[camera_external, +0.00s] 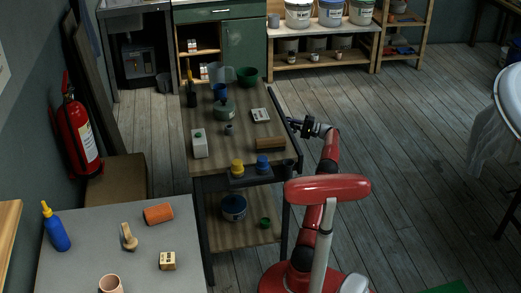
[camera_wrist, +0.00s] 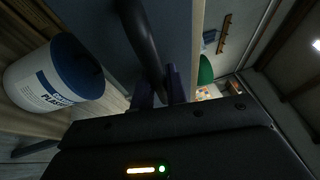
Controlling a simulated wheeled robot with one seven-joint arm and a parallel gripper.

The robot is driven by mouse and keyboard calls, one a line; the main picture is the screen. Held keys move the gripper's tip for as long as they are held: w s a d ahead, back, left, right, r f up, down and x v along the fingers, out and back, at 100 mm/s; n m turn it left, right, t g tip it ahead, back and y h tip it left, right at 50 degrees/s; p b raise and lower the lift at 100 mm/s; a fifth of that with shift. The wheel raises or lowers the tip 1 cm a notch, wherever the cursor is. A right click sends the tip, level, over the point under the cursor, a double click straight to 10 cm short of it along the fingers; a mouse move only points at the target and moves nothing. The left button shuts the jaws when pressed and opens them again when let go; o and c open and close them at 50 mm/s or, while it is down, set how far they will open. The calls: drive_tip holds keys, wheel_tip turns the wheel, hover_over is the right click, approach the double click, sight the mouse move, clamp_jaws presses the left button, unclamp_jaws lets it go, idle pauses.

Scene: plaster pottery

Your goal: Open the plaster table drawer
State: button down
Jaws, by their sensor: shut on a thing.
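The plaster table (camera_external: 205,150) is a wood-topped bench with a dark frame, standing left of my arm in the external view. Its drawer front (camera_wrist: 182,30) shows as a grey-blue panel in the wrist view. A dark bar handle (camera_wrist: 140,38) runs along that panel. My gripper (camera_wrist: 158,88) is shut on the handle, with a finger on each side of it. In the external view my gripper (camera_external: 292,125) is at the table's right side. The drawer's opening is hidden, and I cannot tell how far it is out.
A plaster bucket (camera_wrist: 55,75) stands on the lower shelf, also in the external view (camera_external: 233,207). Pots, cups and a brown block (camera_external: 270,144) stand on the tabletop. A grey table (camera_external: 85,250) is at front left.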

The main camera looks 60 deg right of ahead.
drive_tip(key=s+d+p, duration=0.4)
drive_tip(key=s+d, duration=0.2)
drive_tip(key=shift+s+d+p, duration=0.2)
drive_tip(key=shift+d+p, duration=0.05)
drive_tip(key=shift+p, duration=0.1)
